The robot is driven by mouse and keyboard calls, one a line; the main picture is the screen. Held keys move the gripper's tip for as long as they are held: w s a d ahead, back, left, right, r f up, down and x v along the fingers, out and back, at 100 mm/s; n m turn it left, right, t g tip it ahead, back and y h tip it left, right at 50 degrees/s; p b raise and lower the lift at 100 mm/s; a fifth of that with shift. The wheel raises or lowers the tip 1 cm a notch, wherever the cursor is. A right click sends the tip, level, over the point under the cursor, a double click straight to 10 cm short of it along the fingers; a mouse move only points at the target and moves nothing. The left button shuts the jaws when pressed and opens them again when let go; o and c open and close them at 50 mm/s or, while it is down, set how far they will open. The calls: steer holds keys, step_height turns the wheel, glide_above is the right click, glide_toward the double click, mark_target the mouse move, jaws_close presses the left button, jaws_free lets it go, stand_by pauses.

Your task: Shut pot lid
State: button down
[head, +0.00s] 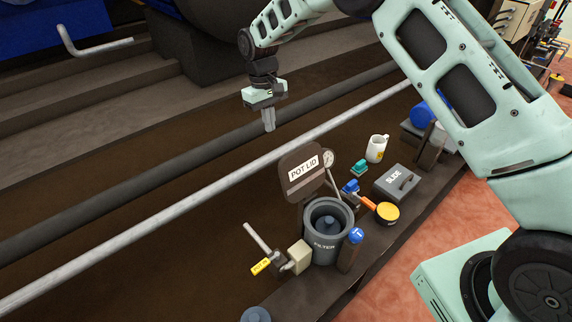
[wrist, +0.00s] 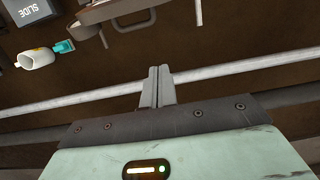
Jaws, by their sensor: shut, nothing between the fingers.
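The pot lid (head: 302,171) is a dark rounded plate with a white "POT LID" label. It stands raised and tilted up behind the grey filter pot (head: 322,245), whose round mouth is open. My gripper (head: 269,127) is shut and empty. In the head view it hangs above and to the left of the lid, apart from it. In the wrist view the shut fingers (wrist: 157,72) point toward a brown plate with a handle (wrist: 125,15) at the top edge, likely the lid, only partly in view.
A pale rail (head: 225,174) runs diagonally below my gripper. On the bench are a white mug (head: 376,148), a grey slide box (head: 397,182), a yellow-topped round part (head: 387,212), a blue-topped cylinder (head: 352,249) and a lever with a yellow tag (head: 261,267). My upper arm crosses the right side.

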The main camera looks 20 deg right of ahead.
mark_target(299, 170)
steer(key=s+d+f+b, duration=0.1)
steer(key=d+f, duration=0.1)
steer(key=f, duration=0.3)
steer(key=s+d+f, duration=0.1)
steer(key=d+f, duration=0.1)
steer(key=f, duration=0.4)
steer(key=shift+s+f+b, duration=0.2)
steer(key=shift+s+b, duration=0.15)
steer(key=shift+s, duration=0.05)
steer(key=shift+s+d+r+t, duration=0.1)
steer(key=shift+s+r+t, duration=0.2)
steer(key=shift+r+t, duration=0.1)
